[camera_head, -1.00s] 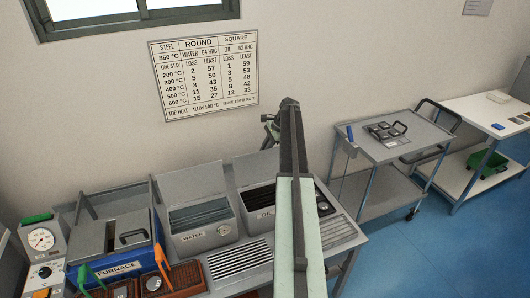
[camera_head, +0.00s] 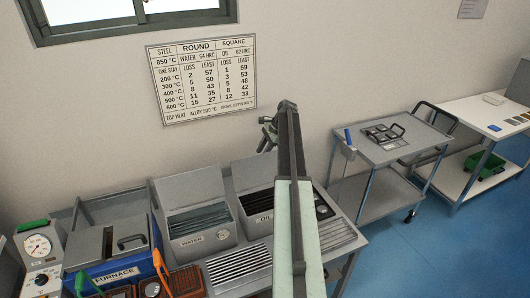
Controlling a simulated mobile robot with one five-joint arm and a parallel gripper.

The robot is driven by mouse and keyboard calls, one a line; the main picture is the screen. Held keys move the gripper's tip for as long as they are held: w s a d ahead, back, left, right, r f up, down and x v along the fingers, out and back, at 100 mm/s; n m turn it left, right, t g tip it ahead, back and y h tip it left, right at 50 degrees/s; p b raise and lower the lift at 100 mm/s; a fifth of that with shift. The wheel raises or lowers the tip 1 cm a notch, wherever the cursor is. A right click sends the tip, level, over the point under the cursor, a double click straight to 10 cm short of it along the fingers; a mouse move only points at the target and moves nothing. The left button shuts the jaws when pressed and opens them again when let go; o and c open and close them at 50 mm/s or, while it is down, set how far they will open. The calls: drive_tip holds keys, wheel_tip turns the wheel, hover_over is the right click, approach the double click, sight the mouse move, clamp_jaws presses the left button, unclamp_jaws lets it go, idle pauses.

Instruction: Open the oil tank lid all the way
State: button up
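The oil tank (camera_head: 264,217), labelled OIL, stands on the grey bench, partly behind my arm. Its grey lid (camera_head: 252,172) stands raised at the back of the tank, leaning toward the wall. The tank's dark inside shows, and my arm covers its right side. My gripper (camera_head: 266,132) is above the lid's top edge, at the far end of my arm. It looks apart from the lid, but the depth is hard to judge. Its fingers are small and partly hidden, so I cannot tell whether they are open or shut.
The water tank (camera_head: 197,237) stands left of the oil tank, its lid (camera_head: 188,188) also raised. The blue furnace (camera_head: 110,269) is farther left. Slotted grilles (camera_head: 238,264) lie in front of the tanks. A trolley (camera_head: 378,155) and white table (camera_head: 480,115) stand right; blue floor there is clear.

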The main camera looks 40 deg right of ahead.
drive_tip(key=shift+w+a+f, duration=0.1)
drive_tip(key=shift+w+f, duration=0.05)
drive_tip(key=shift+f, duration=0.1)
drive_tip(key=p+v, duration=0.8)
drive_tip(key=shift+r, duration=0.15)
idle(0.3)
drive_tip(key=shift+s, duration=0.2)
